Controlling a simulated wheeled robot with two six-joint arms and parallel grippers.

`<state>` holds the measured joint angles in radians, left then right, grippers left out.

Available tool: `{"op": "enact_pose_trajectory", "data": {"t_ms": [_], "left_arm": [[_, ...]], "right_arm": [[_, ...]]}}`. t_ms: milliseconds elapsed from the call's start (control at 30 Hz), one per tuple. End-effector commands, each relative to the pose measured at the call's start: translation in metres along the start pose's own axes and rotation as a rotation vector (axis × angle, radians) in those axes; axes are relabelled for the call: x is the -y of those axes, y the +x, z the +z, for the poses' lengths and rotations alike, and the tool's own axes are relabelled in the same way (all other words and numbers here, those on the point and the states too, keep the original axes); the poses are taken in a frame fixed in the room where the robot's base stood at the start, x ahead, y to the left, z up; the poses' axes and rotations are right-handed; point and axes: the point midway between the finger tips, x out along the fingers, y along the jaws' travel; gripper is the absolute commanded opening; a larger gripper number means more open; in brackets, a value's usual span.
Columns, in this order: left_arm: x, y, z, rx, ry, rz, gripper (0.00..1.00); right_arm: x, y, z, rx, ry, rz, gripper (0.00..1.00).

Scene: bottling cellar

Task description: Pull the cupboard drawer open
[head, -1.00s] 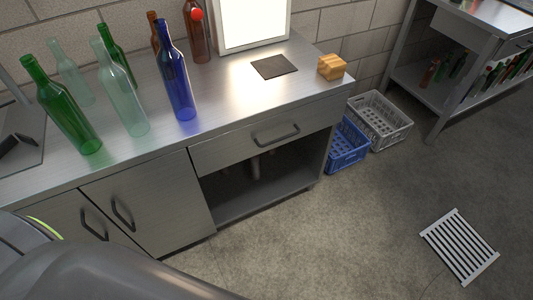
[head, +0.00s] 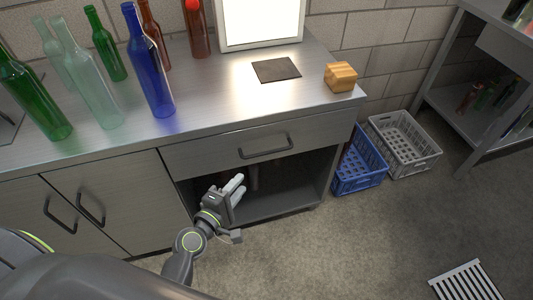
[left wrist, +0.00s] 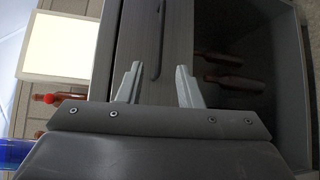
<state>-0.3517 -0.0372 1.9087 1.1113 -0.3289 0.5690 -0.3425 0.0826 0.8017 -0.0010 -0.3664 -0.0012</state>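The cupboard drawer (head: 215,152) is shut under the right part of the steel worktop, with a dark bar handle (head: 266,147) across its front. In the left wrist view the handle (left wrist: 158,40) runs up the picture, ahead of the fingers and between their lines. My left gripper (head: 239,187) is below and in front of the drawer, near the open compartment. Its two pale fingers are apart with nothing between them; in the left wrist view the gripper (left wrist: 158,80) is open and short of the handle. My right gripper is in neither view.
Several glass bottles, among them a blue one (head: 150,70), stand on the worktop (head: 215,100) with a wooden block (head: 340,77) and a dark mat (head: 276,70). The open compartment (head: 285,185) lies below the drawer. A blue crate (head: 357,170) and a grey crate (head: 405,145) stand on the floor at right.

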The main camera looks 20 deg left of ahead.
Motion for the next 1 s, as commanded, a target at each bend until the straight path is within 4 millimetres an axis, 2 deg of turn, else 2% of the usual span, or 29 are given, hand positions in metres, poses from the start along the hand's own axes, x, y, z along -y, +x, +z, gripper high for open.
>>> {"op": "enact_pose_trajectory", "data": {"t_ms": [267,700,800,1000], "left_arm": [[-0.002,0.051,0.001,0.001,0.003,0.000,0.32],[0.001,0.132,0.000,0.001,0.005,-0.002,0.32],[0.001,0.146,0.000,0.000,0.005,-0.001,0.32],[0.001,0.160,0.000,0.000,0.004,-0.003,0.32]], "right_arm": [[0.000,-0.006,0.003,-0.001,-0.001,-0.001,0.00],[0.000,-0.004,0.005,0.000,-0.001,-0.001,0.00],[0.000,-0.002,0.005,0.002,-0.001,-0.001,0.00],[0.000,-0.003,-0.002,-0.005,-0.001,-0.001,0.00]]}}
